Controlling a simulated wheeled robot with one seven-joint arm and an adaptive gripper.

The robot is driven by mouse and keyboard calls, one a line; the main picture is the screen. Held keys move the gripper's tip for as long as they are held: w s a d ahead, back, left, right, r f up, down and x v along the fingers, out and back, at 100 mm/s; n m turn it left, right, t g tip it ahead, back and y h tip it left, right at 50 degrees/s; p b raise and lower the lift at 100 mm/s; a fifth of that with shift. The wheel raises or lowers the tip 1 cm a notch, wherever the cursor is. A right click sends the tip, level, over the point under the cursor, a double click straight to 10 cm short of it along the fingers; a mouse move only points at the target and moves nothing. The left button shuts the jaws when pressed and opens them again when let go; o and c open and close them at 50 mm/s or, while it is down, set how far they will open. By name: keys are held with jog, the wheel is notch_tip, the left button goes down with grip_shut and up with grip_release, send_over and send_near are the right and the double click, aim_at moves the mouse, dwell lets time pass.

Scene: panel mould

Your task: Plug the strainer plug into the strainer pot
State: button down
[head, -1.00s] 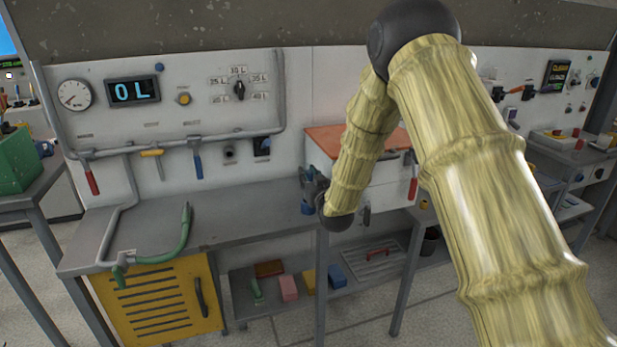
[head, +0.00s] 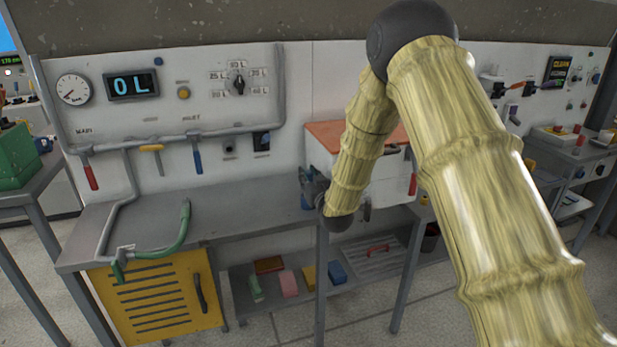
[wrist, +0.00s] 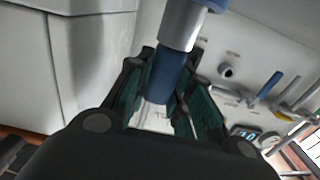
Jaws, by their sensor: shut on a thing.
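My gripper (wrist: 160,105) is shut on a blue, rod-like piece (wrist: 167,75), which I take to be the strainer plug. A silver collar (wrist: 183,25) joins it and runs to the top edge of the wrist view, with more blue beyond. In the head view my gripper (head: 308,180) is small, in front of the panel beside the white cabinet, partly behind my wrist. A short dark round stub on the panel (head: 229,149) may be the strainer pot, but I cannot tell. It also shows in the wrist view (wrist: 228,71), apart from the held piece.
A grey bench (head: 240,213) runs below the panel, with a green-handled hose (head: 183,230) at its left. A white cabinet with an orange top (head: 325,133) stands close to my gripper. Red, yellow and blue valve handles (head: 197,160) hang from the pipe. The bench middle is clear.

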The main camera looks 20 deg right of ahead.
jog(key=shift+f+b, duration=0.85)
jog(key=shift+f, duration=0.5)
jog(key=c, duration=1.2)
grip_release()
jog(key=s, duration=1.2)
jog(key=shift+d, duration=0.25)
jog(key=s+a+f+g+p, duration=0.1)
jog(key=s+f+g, duration=0.3)
jog(key=s+f, duration=0.75)
jog(key=s+a+f+g+p, duration=0.15)
jog(key=s+f+g, duration=0.5)
jog(key=f, duration=0.85)
jog(key=s+f+g, duration=0.2)
jog(key=s+f, duration=0.1)
jog(key=s, duration=0.8)
jog(key=s+a+f+g+p, duration=0.1)
jog(key=s+f+g, duration=0.2)
jog(key=s, duration=0.8)
jog(key=s+a+f+g, duration=0.1)
jog(key=s+f, duration=0.3)
jog(key=s, duration=0.7)
jog(key=shift+s+f+m+g+p, duration=0.2)
jog(key=shift+f+m+g+p, duration=0.15)
jog(key=shift+g, duration=0.4)
